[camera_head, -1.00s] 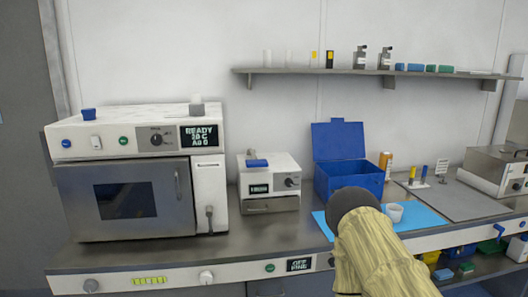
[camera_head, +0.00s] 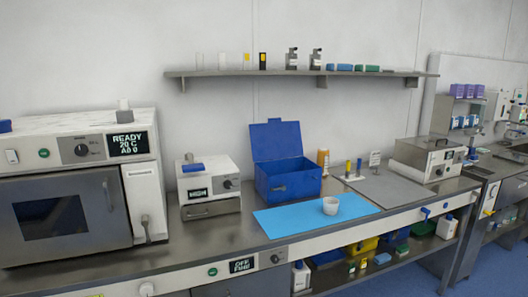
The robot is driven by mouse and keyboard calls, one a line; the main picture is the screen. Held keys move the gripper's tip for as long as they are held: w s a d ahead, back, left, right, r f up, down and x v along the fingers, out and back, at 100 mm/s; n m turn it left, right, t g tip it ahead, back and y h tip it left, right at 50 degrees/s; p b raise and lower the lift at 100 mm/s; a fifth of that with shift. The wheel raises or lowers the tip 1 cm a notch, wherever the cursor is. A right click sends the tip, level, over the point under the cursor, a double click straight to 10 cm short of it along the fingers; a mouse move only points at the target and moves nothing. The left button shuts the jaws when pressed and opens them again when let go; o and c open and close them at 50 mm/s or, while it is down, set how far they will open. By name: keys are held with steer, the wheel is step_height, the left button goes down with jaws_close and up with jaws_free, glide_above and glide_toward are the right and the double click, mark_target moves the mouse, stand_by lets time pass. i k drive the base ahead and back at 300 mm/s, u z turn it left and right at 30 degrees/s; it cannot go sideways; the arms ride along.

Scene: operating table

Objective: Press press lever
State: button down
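No part is clearly marked as the press lever, so I cannot tell which it is. A grey upright handle (camera_head: 146,226) sits on the right side of the large white oven (camera_head: 131,176) at the left. A blue lever-like handle (camera_head: 425,213) sticks out from the bench front at the right. A small white box device (camera_head: 209,187) with a dial stands beside the oven. A metal-lidded device (camera_head: 427,158) with a screen and dial stands at the right of the bench. My gripper is not in view.
An open blue box (camera_head: 289,182) stands behind a blue mat (camera_head: 280,221) with a white cup (camera_head: 330,206). An orange bottle (camera_head: 323,160) and a grey board (camera_head: 385,188) are to the right. A wall shelf (camera_head: 300,73) holds bottles. Bins (camera_head: 362,246) sit below.

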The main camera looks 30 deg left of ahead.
mark_target(191, 167)
steer(key=z, duration=0.45)
steer(key=i, duration=0.55)
steer(key=u, duration=2.15)
